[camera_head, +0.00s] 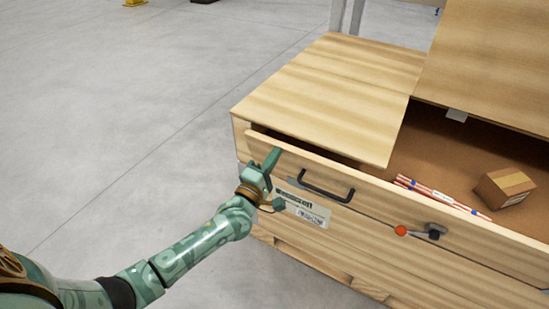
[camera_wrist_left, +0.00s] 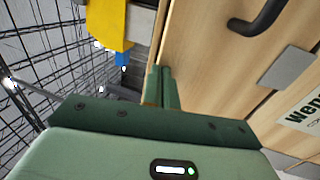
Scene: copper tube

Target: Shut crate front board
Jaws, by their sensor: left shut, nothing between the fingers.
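The wooden crate (camera_head: 330,95) stands at the right in the head view. Its front board (camera_head: 365,210) leans outward at the top, with a dark gap between it and the crate's top panel. The board carries a black handle (camera_head: 327,191), which also shows in the left wrist view (camera_wrist_left: 262,17). My left gripper (camera_head: 272,158) is shut and empty at the left end of the board, near its upper edge. In the left wrist view its closed fingers (camera_wrist_left: 163,88) are beside the board's face (camera_wrist_left: 210,60); I cannot tell whether they touch. My right gripper is out of view.
Inside the open right part lie copper tubes (camera_head: 445,198) and a small cardboard box (camera_head: 504,187). A lid panel (camera_head: 490,65) slopes up at the back. The grey floor (camera_head: 120,110) at left is clear.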

